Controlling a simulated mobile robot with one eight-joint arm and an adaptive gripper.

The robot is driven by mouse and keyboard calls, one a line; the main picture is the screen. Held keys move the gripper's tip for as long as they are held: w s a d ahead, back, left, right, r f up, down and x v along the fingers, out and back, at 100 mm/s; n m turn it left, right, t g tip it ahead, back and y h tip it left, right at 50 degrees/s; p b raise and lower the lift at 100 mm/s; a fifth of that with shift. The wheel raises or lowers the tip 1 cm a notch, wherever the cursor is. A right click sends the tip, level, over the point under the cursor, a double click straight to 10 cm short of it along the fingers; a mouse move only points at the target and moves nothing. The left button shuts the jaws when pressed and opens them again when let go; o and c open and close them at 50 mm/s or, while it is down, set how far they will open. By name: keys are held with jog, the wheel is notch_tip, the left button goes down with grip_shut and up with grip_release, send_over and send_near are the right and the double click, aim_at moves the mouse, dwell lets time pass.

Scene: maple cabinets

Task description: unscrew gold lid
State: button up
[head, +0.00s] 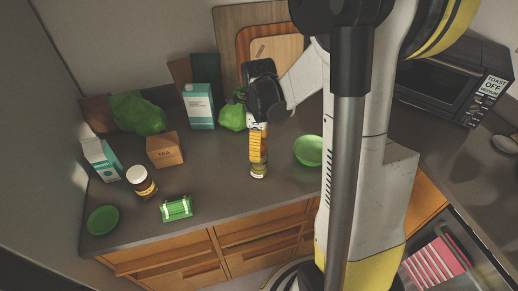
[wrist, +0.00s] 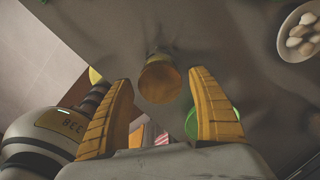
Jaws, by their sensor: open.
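The gold lid (wrist: 160,82) shows round and face-on in the wrist view, on top of a jar that stands upright on the counter. In the head view the jar (head: 258,172) shows just under my gripper (head: 258,158), and its upper part is hidden by the yellow fingers. In the wrist view my gripper (wrist: 162,80) is open, with one finger on each side of the lid. Gaps show between the lid and both fingers. I cannot tell how far the fingertips are above or around the lid.
A green dish (head: 308,150) lies right of the jar. A white-lidded brown jar (head: 141,181), a green-and-white item (head: 177,208) and a tea box (head: 165,149) stand to the left. A bowl of eggs (wrist: 301,32) shows in the wrist view. The counter around the jar is clear.

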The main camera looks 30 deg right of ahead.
jog(key=c, duration=1.1)
jog(key=shift+f, duration=0.1)
jog(key=n+b, duration=0.1)
jog(key=n, duration=0.5)
